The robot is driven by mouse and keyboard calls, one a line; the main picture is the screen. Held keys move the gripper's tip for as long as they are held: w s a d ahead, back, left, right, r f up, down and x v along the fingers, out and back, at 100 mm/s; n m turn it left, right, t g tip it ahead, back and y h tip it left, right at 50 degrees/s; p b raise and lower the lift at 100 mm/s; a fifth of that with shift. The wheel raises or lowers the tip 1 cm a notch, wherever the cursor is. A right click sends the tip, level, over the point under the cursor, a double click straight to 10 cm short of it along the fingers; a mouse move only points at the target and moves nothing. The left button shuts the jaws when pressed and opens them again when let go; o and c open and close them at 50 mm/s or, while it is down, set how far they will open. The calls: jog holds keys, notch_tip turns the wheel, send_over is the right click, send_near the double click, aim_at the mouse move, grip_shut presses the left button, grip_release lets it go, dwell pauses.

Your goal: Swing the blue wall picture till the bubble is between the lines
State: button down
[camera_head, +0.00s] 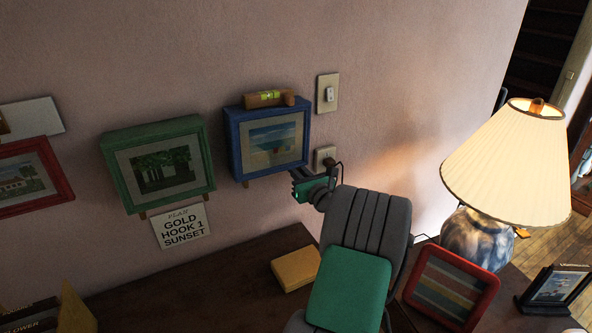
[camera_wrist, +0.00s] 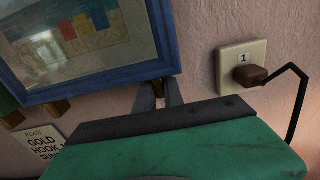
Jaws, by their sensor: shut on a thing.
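The blue-framed wall picture (camera_head: 234,150) hangs to the right of the green one. Its lower part fills the upper left of the wrist view (camera_wrist: 100,78). A wooden spirit level (camera_head: 268,98) with a yellow-green vial sits on its top edge. The bubble and lines are too small to read. My gripper (camera_head: 300,178) is at the picture's lower right corner. In the wrist view my gripper's fingers (camera_wrist: 160,92) are shut at the bottom edge of the frame, near that corner. The exact grip is partly hidden.
A green-framed picture (camera_head: 113,158) hangs close on the left. A light switch (camera_head: 328,93) and an outlet with a brown plug (camera_wrist: 250,75) are close on the right. Below are a yellow box (camera_head: 296,268), a red frame (camera_head: 467,258) and a lamp (camera_head: 505,160).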

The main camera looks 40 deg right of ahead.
jog(key=shift+r, duration=0.1)
dwell(0.5)
jog(key=shift+d+r+p, duration=0.1)
jog(key=shift+r+p, duration=0.05)
jog(key=shift+p, duration=0.5)
jog(key=c, duration=1.4)
grip_release()
jog(key=shift+c, duration=0.2)
jog(key=b+v, duration=0.1)
jog(key=v, duration=0.7)
